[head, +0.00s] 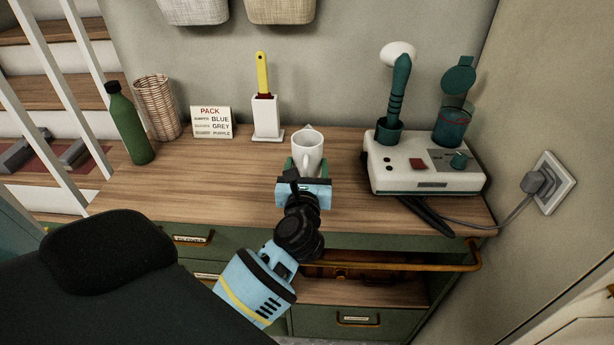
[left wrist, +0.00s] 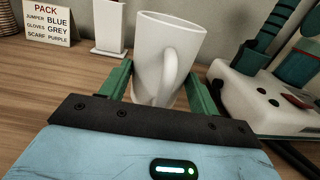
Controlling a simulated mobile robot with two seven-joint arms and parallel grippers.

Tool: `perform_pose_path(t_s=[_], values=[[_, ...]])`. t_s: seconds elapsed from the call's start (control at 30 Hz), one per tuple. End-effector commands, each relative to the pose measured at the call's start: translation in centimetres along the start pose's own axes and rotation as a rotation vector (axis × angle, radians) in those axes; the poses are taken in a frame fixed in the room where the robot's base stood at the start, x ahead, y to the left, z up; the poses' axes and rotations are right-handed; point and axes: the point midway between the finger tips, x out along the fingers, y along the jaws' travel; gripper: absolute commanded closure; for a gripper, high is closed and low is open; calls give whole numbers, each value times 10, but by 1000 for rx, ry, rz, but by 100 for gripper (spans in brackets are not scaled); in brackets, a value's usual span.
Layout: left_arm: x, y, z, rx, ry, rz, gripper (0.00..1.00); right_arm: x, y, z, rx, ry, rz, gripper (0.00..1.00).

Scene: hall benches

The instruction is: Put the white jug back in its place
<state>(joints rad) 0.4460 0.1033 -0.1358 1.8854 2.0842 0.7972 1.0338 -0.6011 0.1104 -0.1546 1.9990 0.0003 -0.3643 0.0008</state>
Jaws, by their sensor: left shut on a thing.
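The white jug (head: 308,150) is upright in the head view, over the middle of the wooden bench top. My left gripper (head: 307,168) is shut on the jug, with a green finger on each side of it. In the left wrist view the jug (left wrist: 166,55) stands between the green fingers (left wrist: 160,88), its handle facing the camera. The gripper hides part of the jug's base, so I cannot tell whether it touches the bench. My right gripper is not in view.
Left on the bench top (head: 215,190) are a green bottle (head: 130,125), a wicker basket (head: 158,108) and a sign (head: 211,122). Behind the jug is a white holder with a yellow-handled tool (head: 265,105). A white device (head: 425,168) with green parts and a cable stands right.

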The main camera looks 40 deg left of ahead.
Motion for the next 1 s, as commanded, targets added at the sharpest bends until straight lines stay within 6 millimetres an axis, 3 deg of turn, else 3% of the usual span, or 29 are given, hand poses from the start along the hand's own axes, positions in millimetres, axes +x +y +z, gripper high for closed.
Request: perform_pose_path(t_s=[0.23,0.5,0.97,1.0], values=[[11,-1,-1,0,-1,0,71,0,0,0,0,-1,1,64],[8,-1,-34,3,1,0,71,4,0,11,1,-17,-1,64],[8,-1,-39,0,0,0,71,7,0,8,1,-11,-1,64],[8,-1,-40,0,1,0,37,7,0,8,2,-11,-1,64]])
